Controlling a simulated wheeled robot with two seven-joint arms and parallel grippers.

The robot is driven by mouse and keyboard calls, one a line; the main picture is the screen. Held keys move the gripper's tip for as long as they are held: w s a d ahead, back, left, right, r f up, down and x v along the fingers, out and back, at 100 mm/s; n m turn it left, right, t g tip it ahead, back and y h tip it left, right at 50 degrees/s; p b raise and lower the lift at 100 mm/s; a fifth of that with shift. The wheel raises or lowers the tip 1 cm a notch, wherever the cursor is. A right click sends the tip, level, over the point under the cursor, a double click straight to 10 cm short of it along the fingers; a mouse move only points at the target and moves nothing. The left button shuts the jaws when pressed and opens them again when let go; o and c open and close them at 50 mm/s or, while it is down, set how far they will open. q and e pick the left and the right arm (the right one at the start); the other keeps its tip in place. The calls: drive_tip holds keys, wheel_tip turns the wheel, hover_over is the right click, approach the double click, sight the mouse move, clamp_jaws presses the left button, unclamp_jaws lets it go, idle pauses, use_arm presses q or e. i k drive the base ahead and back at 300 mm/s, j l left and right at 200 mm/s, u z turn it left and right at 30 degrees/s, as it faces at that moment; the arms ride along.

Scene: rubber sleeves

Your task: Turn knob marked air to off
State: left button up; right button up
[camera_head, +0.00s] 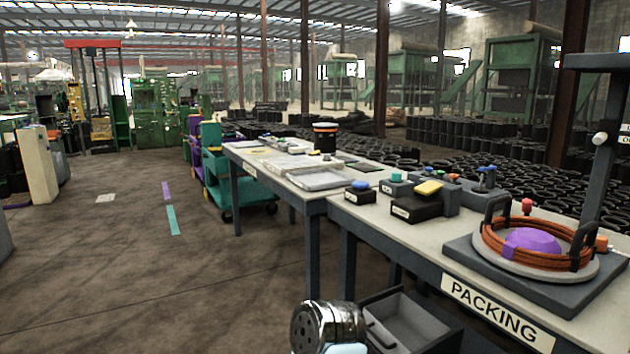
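A small whitish knob (600,138) sticks out from a dark upright post (607,165) near the right edge. A white label (624,139) beside it is cut off by the frame; only parts of its letters show, including an "O". I cannot read "air" anywhere, so I cannot tell whether this is the air knob or how it is set. A rounded metal and white part of my own arm (328,325) shows at the bottom middle, in front of the packing table and well apart from the post. No gripper fingers can be made out.
The packing table (400,232) runs along the right. On it are a round stand with an orange coil (575,245) and a purple dome (532,242), plus several black boxes with coloured tops. An open grey drawer (410,325) juts out at the bottom.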

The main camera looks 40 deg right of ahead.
sight(396, 176)
drive_tip(key=i, duration=2.7)
drive_tip(key=i+z, duration=0.45)
drive_tip(key=i+j+z, duration=0.2)
drive_tip(key=z, duration=0.25)
drive_tip(key=i+j+z, duration=0.45)
drive_tip(key=k+l, duration=0.05)
drive_tip(key=l, duration=0.05)
